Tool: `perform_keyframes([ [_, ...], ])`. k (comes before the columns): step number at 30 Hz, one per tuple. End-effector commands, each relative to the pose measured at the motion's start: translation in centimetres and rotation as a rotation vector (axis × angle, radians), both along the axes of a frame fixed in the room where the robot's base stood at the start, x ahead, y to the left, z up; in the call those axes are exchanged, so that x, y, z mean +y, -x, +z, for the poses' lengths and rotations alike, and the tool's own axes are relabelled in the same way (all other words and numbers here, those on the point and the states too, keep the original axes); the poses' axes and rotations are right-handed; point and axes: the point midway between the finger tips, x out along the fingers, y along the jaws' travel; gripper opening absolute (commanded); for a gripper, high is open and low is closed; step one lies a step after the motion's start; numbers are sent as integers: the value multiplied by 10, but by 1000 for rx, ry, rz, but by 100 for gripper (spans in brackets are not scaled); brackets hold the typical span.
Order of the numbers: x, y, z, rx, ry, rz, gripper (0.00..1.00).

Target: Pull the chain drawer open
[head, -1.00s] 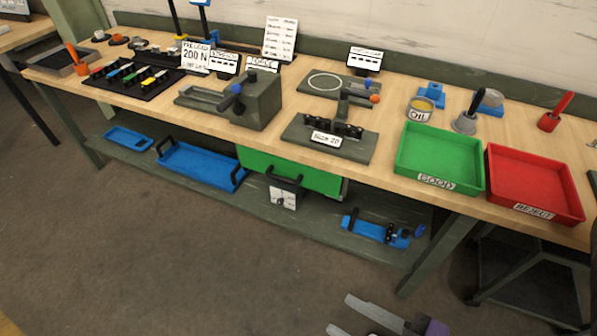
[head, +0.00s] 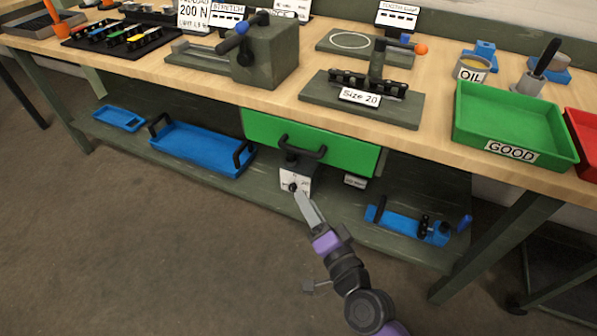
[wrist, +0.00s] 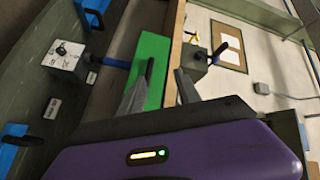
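The chain drawer (head: 345,153) is a green front under the workbench, with a black bar handle (head: 303,150) across it. It looks shut. My gripper (head: 300,194) is below the handle in the head view, in front of the lower shelf and apart from the drawer. In the wrist view the green drawer (wrist: 153,52) and its dark handle (wrist: 150,70) show beyond the fingers. My gripper (wrist: 161,88) has its two grey fingers apart with nothing held between them. The fingertips partly cover the drawer there.
Below the drawer, a white-faced box with a black knob (head: 295,181) stands on the lower shelf (head: 215,184). A blue tray (head: 200,160) lies to its left and a blue fixture (head: 408,226) to its right. The floor in front is clear.

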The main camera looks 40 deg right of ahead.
Motion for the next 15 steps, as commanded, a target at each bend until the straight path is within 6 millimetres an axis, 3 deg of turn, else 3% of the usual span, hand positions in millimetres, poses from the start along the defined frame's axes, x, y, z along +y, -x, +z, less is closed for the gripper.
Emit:
perform_keyframes([
  [1,-19,-19,-21,-49,-46,-18,40],
  [6,-63,-62,-33,-169,-179,-38,40],
  [10,-84,-79,-33,-223,-236,-42,40],
  [15,-95,-90,-28,-249,-264,-41,40],
])
